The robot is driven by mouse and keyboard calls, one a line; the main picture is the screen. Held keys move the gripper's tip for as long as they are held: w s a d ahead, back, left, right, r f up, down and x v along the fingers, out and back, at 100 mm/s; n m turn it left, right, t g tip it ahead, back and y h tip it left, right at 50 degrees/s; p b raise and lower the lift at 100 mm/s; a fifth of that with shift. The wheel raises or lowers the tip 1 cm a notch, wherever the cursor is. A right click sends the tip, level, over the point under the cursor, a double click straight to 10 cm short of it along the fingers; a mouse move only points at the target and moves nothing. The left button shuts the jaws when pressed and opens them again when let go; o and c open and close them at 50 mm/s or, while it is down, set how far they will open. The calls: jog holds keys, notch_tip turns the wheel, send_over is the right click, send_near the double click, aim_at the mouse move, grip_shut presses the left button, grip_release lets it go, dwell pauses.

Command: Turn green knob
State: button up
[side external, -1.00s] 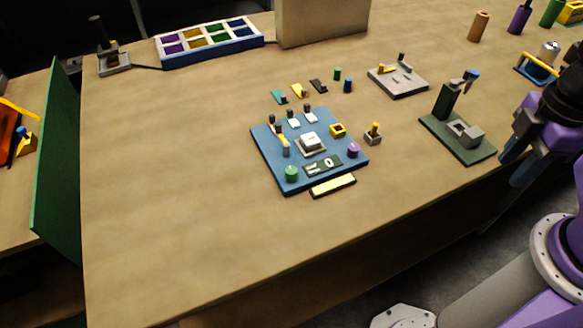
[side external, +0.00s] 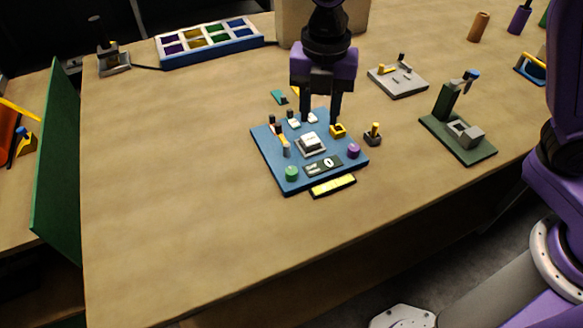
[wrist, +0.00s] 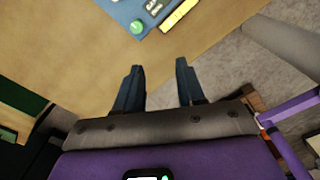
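The green knob (side external: 291,173) is a short round cylinder at the front left corner of the blue panel (side external: 268,153). It also shows in the wrist view (wrist: 137,27), near the top, beyond my fingertips. My gripper (side external: 320,118) points down over the back right part of the panel in the side view, apart from the green knob. Its two fingers (wrist: 158,68) are spread with nothing between them. The fingers hide part of the panel's back edge and some small pieces behind it.
The panel also bears a white block (side external: 311,143), a yellow square piece (side external: 338,130), a purple knob (side external: 353,150) and several small levers. A yellow strip (side external: 333,185) lies at its front edge. A green stand (side external: 458,140) is at right. The table's front left is clear.

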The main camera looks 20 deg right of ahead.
aim_at(291, 172)
jog(key=w+a+f+n, duration=0.1)
jog(key=w+a+n, duration=0.2)
jog(key=w+a, duration=0.1)
jog(key=f, duration=1.7)
jog(key=shift+s+d+f, duration=0.2)
jog(key=shift+d+f, duration=0.1)
grip_shut()
